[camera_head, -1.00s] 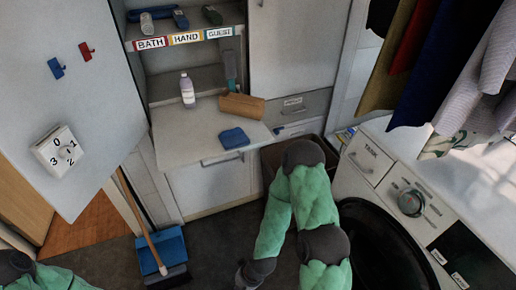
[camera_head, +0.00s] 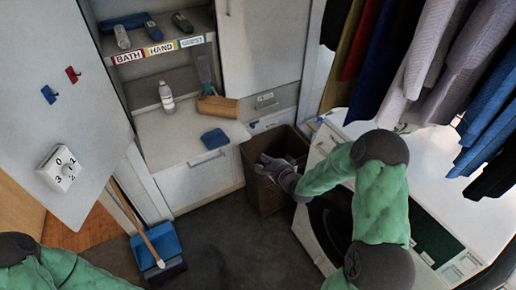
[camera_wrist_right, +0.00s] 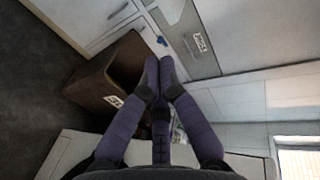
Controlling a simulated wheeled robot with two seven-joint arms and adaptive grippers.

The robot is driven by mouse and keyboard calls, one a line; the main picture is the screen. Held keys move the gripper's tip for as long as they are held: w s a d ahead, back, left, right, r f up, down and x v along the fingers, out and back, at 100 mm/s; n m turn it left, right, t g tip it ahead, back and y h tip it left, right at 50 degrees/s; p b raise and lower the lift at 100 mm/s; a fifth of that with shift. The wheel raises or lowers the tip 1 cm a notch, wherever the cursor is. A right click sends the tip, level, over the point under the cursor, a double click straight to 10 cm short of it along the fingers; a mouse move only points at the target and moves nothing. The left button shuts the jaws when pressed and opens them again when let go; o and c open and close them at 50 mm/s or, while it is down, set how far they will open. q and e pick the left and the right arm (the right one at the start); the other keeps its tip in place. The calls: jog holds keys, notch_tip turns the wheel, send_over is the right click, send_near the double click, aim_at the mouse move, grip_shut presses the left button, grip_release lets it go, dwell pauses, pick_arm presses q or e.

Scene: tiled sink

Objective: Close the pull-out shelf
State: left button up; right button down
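The pull-out shelf (camera_head: 176,134) is a pale board in the white cabinet at centre left. It projects above a white front with a bar handle (camera_head: 208,158). A white bottle (camera_head: 167,97), a wooden block (camera_head: 218,106) and a blue cloth-like item (camera_head: 214,136) rest on it. My right gripper (camera_head: 268,163) is right of the shelf's front corner, over or beside the brown bin, apart from the shelf. In the right wrist view its fingertips (camera_wrist_right: 159,68) meet with nothing visible between them. My left gripper is out of view; only its arm shows at lower left.
The brown bin (camera_head: 262,197) stands between the cabinet and the washing machine (camera_head: 318,232). Clothes hang at upper right. A blue dustpan (camera_head: 158,243) with a broom stands at lower left. The dark floor before the cabinet is clear.

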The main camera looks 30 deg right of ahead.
jog(key=b, duration=0.4)
send_near(246, 140)
jog(key=f+x, duration=0.1)
jog(key=x, duration=0.4)
jog(key=shift+w+r, duration=0.2)
jog(key=shift+w, duration=0.5)
